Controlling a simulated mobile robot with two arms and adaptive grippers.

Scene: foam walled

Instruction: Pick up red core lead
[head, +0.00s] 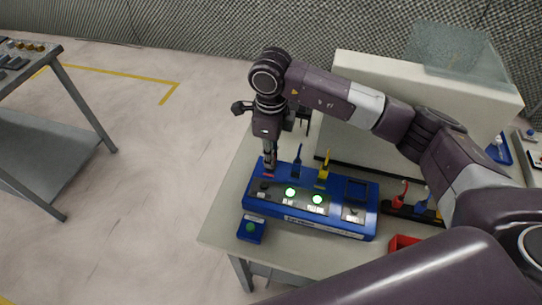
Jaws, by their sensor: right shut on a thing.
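A blue test box (365,218) stands on the bench, with two green-lit round buttons on its top. My right gripper (268,162) points down over the box's left end and is shut on a slim lead there. A little red shows just under the fingertips; the fingers hide most of the lead, which I take to be the red core lead. A blue lead (297,160) and a yellow lead (324,165) stand upright in the box, to the right of the gripper. My left gripper is not in view.
A black rack (395,209) with a red-handled piece (403,190) and a blue one (421,200) is at the right. A small blue box with a green button (250,229) sits in front. A pale panel (350,105) stands behind.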

